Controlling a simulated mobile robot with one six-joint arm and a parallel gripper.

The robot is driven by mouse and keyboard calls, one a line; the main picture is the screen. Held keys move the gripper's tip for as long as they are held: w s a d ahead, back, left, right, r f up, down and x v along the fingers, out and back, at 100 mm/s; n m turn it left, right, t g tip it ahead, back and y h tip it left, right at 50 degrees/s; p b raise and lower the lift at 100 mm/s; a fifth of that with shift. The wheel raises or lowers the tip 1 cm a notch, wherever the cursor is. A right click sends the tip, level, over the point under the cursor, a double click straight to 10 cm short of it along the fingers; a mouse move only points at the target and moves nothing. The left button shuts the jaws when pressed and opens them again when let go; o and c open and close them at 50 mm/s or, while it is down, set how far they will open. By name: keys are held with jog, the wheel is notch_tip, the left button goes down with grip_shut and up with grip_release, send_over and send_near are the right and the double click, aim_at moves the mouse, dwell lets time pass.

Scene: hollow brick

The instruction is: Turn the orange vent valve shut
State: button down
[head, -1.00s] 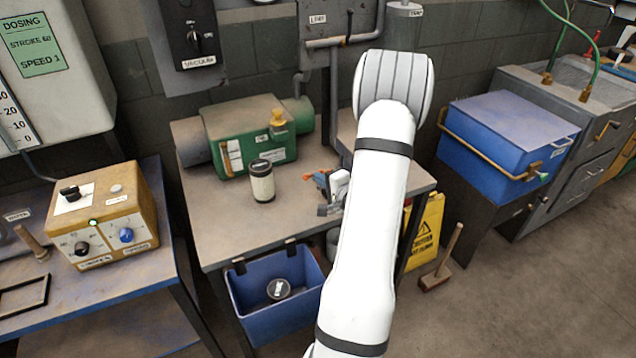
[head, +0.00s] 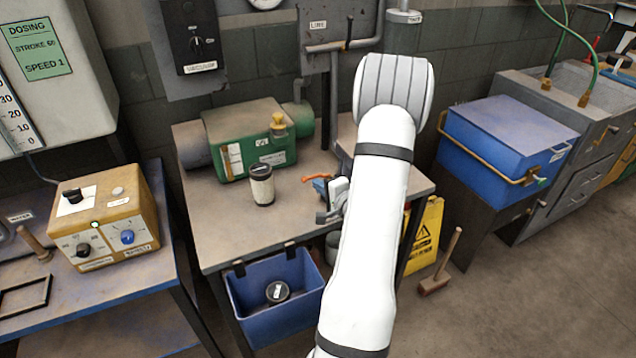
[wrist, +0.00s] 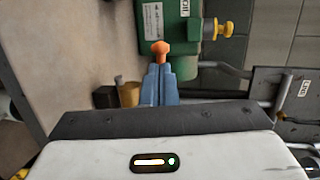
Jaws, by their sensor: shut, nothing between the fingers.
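The orange vent valve (head: 317,180) shows as a small orange handle at the right side of the bench, just left of my gripper (head: 333,187). In the wrist view the orange part (wrist: 160,48) lies right at the tips of my gripper's blue fingers (wrist: 160,70). The fingers are closed together with nothing between them. The fingertips overlap the orange part or lie close against it; I cannot tell if they touch. My arm hides what is behind it in the head view, and the fingers cover part of the valve in the wrist view.
A green pump (head: 245,140) with a yellow knob (head: 278,122) stands behind. A dark-capped canister (head: 262,184) stands to the left on the bench (head: 225,225). A blue bin (head: 270,318) hangs in front. A brass-coloured piece (wrist: 129,94) lies beside my fingers.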

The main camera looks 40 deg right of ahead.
jog(key=s+a+r+b, duration=0.1)
jog(key=s+a+r, duration=0.1)
jog(key=s, duration=0.9)
jog(key=shift+s, duration=0.25)
jog(key=shift+r, duration=0.1)
jog(key=w+a+r+n+g+h, duration=0.3)
jog(key=w+a+r+n+g, duration=0.3)
jog(key=a+n, duration=0.35)
jog(key=s+a+r+n+g+y, duration=0.2)
jog(key=s+a+r+n+g, duration=0.1)
jog(key=s+a, duration=0.4)
jog(key=s+a+r+n+g+y, duration=0.1)
jog(key=s+a+r+n+g, duration=0.2)
jog(key=a, duration=0.9)
jog(key=s+n+g, duration=0.1)
jog(key=s+n, duration=0.2)
jog(key=s, duration=0.1)
jog(key=shift+a+y, duration=0.2)
jog(key=shift+y, duration=0.2)
jog(key=shift+s, duration=0.1)
